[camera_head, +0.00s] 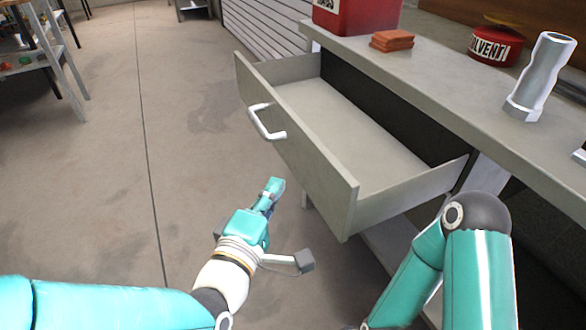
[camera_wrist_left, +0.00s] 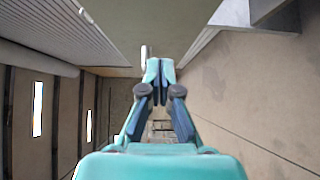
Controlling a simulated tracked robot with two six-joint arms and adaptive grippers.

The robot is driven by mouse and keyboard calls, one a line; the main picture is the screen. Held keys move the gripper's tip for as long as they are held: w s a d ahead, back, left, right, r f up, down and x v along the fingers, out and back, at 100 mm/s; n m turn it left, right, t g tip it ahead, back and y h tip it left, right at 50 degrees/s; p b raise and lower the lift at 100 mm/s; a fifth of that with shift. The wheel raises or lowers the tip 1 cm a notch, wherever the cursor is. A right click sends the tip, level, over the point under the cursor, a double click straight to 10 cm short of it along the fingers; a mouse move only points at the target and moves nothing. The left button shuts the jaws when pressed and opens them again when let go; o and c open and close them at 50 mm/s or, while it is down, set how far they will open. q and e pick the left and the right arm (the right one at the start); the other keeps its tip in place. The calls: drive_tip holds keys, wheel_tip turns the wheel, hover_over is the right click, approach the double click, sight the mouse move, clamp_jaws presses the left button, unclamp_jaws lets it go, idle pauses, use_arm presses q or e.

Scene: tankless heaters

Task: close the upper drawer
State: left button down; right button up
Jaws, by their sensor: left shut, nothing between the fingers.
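The upper drawer (camera_head: 300,150) is pulled out from the grey workbench and is empty inside. A white bar handle (camera_head: 265,122) is on its front panel. My left gripper (camera_head: 276,186) is shut and empty, in front of the drawer's front panel and below the handle in the picture, apart from the handle. In the left wrist view my left gripper (camera_wrist_left: 158,65) points forward with its fingertips together, and a greenish-grey panel, likely the drawer front, fills the top. My right arm shows at the lower right of the head view, but its gripper is not in view.
On the bench top (camera_head: 440,85) are a red container (camera_head: 355,18), a stack of orange blocks (camera_head: 391,41), a red solvent tin (camera_head: 495,47) and a metal cylinder-like part (camera_head: 540,78). A shelf rack (camera_head: 45,55) stands far left. The floor on the left is clear.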

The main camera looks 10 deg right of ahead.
sight(303, 169)
use_arm(q)
drive_tip(key=shift+w+d+f, duration=0.1)
drive_tip(key=shift+w+d, duration=0.2)
drive_tip(key=shift+d, duration=0.4)
drive_tip(key=shift+w+d+f, duration=0.1)
drive_tip(key=shift+w+d, duration=0.2)
drive_tip(key=shift+d, duration=0.35)
drive_tip(key=shift+w+d, duration=0.3)
drive_tip(key=shift+d, duration=0.4)
